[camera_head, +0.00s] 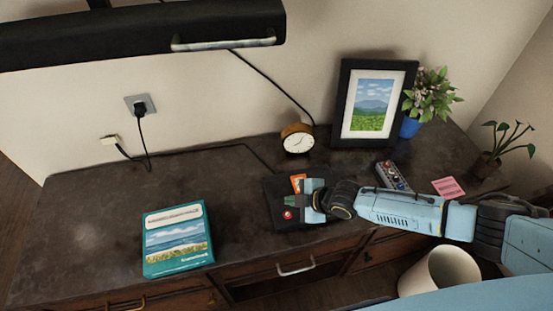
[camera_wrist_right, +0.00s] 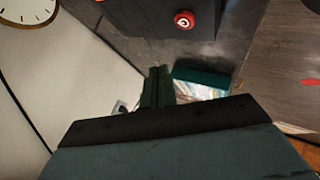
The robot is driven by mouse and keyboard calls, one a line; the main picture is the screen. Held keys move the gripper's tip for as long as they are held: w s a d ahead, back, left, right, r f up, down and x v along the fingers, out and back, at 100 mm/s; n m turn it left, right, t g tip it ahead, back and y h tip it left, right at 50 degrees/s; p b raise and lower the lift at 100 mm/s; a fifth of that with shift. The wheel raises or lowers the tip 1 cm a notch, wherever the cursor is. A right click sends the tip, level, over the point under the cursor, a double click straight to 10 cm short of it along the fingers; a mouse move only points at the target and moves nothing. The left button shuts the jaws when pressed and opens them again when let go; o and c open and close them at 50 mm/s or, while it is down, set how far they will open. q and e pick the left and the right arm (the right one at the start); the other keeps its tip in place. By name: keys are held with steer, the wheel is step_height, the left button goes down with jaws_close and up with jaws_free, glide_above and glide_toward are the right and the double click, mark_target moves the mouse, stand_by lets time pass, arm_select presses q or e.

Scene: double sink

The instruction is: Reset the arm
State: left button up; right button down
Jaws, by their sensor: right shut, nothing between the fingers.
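My right arm comes in from the right in the head view. Its gripper (camera_head: 291,201) points left, over or just above a black pad (camera_head: 272,188) with a red button (camera_head: 288,215) on it. In the right wrist view the two dark green fingers (camera_wrist_right: 157,86) are together, with nothing between them. The red button (camera_wrist_right: 184,20) shows there beyond the fingertips, apart from them. I cannot tell the exact height of the gripper above the pad. My left gripper is not in view.
A teal book (camera_head: 177,240) lies at the left on the dark desk (camera_head: 90,230). A round clock (camera_head: 297,139), picture frame (camera_head: 373,104) and flowers (camera_head: 432,95) stand behind. A remote (camera_head: 393,176) and pink note (camera_head: 448,188) lie near the arm. A white bin (camera_head: 440,271) stands in front.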

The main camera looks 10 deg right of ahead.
steer(key=s+a+r+m+g, duration=0.1)
steer(key=s+a+r+m, duration=0.4)
steer(key=s+a, duration=0.5)
steer(key=s+d+r+m+g+h, duration=0.1)
steer(key=s+d+r+m+h, duration=0.2)
steer(key=s+d+m, duration=0.5)
steer(key=s+d+r+m+g+h, duration=0.1)
steer(key=s+d+r+m+h, duration=0.25)
steer(key=s+d, duration=0.45)
step_height(320, 180, down, 31)
steer(key=d+g+b, duration=0.1)
steer(key=d+b, duration=0.1)
steer(key=b, duration=0.5)
steer(key=s+d+f+b, duration=0.1)
steer(key=s+f+b, duration=0.1)
steer(key=s+f, duration=0.6)
steer(key=s+d+f+n+g+b, duration=0.1)
steer(key=s+f+b, duration=0.2)
steer(key=s+f, duration=0.5)
step_height(320, 180, down, 5)
steer(key=shift+s+d+g+b, duration=0.15)
steer(key=shift+d+g+b, duration=0.15)
steer(key=shift+d+b, duration=0.05)
